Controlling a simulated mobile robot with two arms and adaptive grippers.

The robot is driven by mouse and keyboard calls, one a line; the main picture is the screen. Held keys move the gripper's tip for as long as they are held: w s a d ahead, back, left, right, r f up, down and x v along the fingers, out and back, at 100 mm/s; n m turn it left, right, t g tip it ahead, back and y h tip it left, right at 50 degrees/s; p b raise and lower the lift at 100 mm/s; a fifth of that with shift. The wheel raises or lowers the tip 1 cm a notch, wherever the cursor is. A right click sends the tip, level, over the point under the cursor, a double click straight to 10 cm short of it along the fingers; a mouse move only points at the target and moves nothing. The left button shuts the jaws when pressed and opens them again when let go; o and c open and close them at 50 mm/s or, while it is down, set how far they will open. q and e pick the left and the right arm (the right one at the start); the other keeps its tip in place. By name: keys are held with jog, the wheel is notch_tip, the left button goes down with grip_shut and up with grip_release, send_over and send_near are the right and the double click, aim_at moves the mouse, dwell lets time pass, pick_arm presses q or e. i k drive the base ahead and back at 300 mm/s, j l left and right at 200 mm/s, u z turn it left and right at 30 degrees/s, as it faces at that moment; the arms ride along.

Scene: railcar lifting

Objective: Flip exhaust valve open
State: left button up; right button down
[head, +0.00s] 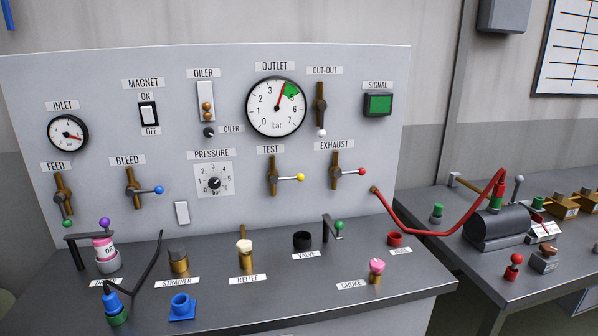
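The exhaust valve (336,172) is on the upright grey panel, right of centre, under the EXHAUST label (334,145). It has an upright brass body with a dark round hub. Its thin lever points right, about level, and ends in a red knob (362,171). The lever lies across the upright brass pipe. Nothing touches or covers the valve. Neither of my grippers shows in the head view.
The test valve (273,177) with a yellow knob is close on the left. A red hose (410,232) starts just right of and below the exhaust knob and runs to the right bench.

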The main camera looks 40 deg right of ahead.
aim_at(336, 173)
jog(key=z, duration=1.7)
